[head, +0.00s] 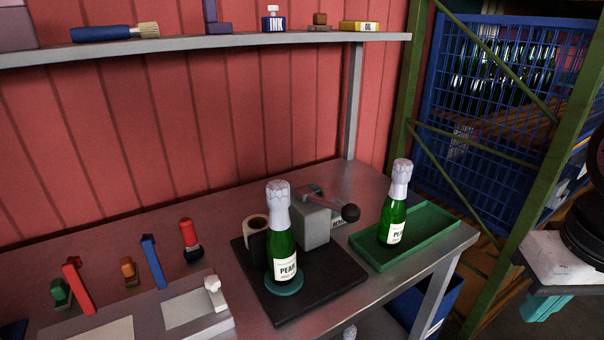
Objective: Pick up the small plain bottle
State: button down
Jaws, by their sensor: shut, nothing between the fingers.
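Two green bottles with white foil tops and white labels reading "PEAR" stand upright on the metal bench. One bottle (283,245) is on a round dark green disc on the black base plate of a grey device. The other bottle (393,213) stands in the green tray at the right. A whitish top (350,332) shows at the bottom edge below the bench; the rest is cut off, so I cannot tell what it is. I see no bottle that is clearly small and plain.
The grey device (313,222) with a black knob stands behind the left bottle. The green tray (433,240) has bare floor around its bottle. Coloured-handled tools (152,262) line the left. A shelf (200,46) above holds an ink bottle (273,20). A blue cage (470,120) holds bottles.

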aim_at(281, 244)
jog(key=z, duration=2.5)
jog(key=k, duration=1.55)
jog(key=u, duration=3)
